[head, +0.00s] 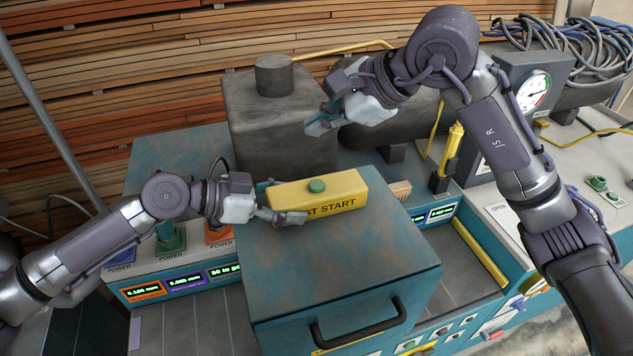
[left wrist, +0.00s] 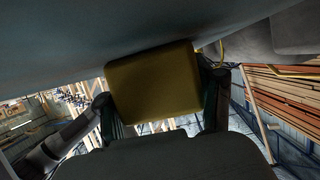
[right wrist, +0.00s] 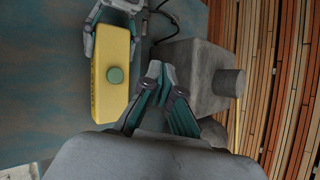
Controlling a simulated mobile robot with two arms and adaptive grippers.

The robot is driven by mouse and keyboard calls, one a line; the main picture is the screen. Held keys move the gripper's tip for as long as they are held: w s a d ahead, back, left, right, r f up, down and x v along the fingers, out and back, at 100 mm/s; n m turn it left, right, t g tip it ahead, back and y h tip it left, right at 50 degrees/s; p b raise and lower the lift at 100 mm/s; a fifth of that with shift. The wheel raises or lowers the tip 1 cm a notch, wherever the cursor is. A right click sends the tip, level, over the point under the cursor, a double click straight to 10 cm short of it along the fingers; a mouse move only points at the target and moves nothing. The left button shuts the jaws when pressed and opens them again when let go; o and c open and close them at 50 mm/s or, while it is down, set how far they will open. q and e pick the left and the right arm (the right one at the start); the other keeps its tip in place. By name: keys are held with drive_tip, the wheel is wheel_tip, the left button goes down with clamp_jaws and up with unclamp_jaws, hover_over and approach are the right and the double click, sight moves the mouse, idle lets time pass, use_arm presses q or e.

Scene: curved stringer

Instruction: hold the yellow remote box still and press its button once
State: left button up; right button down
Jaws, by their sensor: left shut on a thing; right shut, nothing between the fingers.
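The yellow remote box (head: 340,187) lies on top of a teal box with a black handle. It has a green round button (head: 317,185) on its top face and lettering ending in "ST START" on its front side. My left gripper (head: 282,202) is shut on the box's left end, and the box's end shows between its fingers in the left wrist view (left wrist: 153,82). My right gripper (head: 322,118) is shut and empty, above and behind the box. In the right wrist view the button (right wrist: 116,75) is left of the right fingertips (right wrist: 155,72), apart from them.
A dark grey block with a cylinder (head: 274,76) stands behind the box. The teal box (head: 345,262) carries the remote box. A pressure gauge (head: 532,92) and a yellow cylinder (head: 452,145) stand at right. Small wooden block (head: 399,190) sits right of the remote box.

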sight(319, 185)
use_arm(q)
drive_tip(key=shift+f, duration=0.1)
use_arm(e)
drive_tip(key=shift+f, duration=0.1)
drive_tip(key=shift+f, duration=4.35)
drive_tip(key=shift+f, duration=0.4)
drive_tip(key=shift+f, duration=0.5)
drive_tip(key=shift+r, duration=0.9)
drive_tip(key=shift+r, duration=2.5)
